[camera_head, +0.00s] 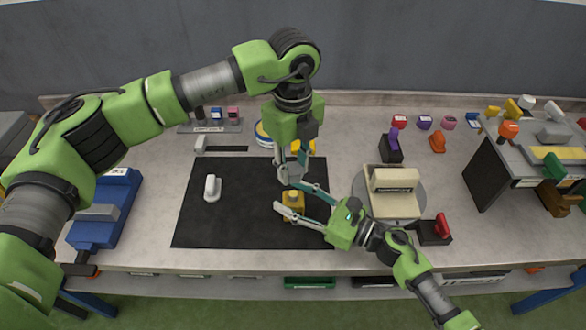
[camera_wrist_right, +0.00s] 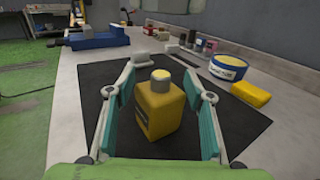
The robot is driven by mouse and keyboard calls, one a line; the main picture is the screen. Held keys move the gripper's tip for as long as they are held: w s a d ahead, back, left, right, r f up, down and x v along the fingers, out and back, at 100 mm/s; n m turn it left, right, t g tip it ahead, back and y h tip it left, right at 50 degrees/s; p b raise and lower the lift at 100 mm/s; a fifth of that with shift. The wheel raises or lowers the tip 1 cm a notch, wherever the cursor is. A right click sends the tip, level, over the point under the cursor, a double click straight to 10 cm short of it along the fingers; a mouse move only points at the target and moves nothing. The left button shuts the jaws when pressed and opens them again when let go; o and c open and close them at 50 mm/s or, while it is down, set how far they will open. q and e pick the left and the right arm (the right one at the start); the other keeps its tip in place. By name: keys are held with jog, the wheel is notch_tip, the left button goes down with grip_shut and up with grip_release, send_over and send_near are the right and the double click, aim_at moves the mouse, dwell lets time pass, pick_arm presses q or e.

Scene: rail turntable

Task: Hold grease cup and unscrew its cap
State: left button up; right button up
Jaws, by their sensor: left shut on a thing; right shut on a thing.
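The grease cup (camera_head: 292,207) is a square yellow body upright on the black mat. In the right wrist view the cup (camera_wrist_right: 158,112) shows a short grey round neck with a yellow top. My right gripper (camera_head: 305,202) reaches in from the right, its teal-padded fingers shut on either side of the body. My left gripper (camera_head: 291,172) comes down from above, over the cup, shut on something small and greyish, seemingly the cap. The fingers largely hide it. The left gripper does not show in the right wrist view.
A blue vise (camera_head: 103,210) is at the left. A round turntable (camera_head: 423,185) with a beige block is at the right. A blue tin (camera_wrist_right: 229,66) and yellow block (camera_wrist_right: 250,94) lie behind.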

jog(key=o, duration=1.7)
jog(key=shift+c, duration=0.2)
jog(key=v, duration=1.2)
jog(key=shift+s+f, duration=0.1)
